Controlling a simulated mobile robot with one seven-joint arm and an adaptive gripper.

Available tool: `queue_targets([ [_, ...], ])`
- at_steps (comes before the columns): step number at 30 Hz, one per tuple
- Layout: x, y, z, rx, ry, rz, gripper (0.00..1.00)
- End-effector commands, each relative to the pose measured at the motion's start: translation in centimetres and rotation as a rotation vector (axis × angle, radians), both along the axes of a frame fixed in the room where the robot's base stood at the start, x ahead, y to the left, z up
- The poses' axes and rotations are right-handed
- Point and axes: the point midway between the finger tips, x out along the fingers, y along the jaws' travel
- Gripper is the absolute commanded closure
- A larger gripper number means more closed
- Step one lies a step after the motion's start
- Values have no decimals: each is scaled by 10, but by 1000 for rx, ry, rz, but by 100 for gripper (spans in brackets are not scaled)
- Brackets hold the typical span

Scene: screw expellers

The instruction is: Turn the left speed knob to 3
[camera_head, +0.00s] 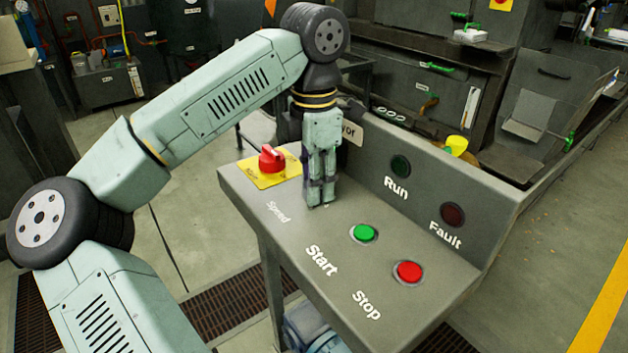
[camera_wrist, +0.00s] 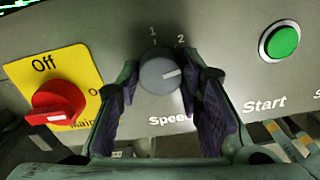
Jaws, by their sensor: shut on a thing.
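The speed knob (camera_wrist: 158,76) is a small round grey dial on the sloping grey panel, above the word "Speed" in the wrist view. Its white pointer mark faces right, past the "1" and "2" printed above it. No "3" shows; the area right of the knob is covered by a finger. My gripper (camera_head: 319,203) points down at the panel in the head view and hides the knob there. In the wrist view my gripper (camera_wrist: 162,70) has one purple-padded finger on each side of the knob, shut on it. I see only one speed knob.
A red main switch (camera_head: 271,159) on a yellow plate sits left of my gripper. A green Start button (camera_head: 364,233) and a red Stop button (camera_head: 409,271) lie to the right. The upright back panel carries a Run lamp (camera_head: 400,166) and a Fault lamp (camera_head: 452,215).

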Motion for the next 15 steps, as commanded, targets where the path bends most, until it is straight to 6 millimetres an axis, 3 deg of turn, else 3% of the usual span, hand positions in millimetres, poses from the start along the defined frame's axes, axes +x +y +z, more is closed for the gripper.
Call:
queue_targets([
  [15,-1,-1,0,-1,2,-191,94],
])
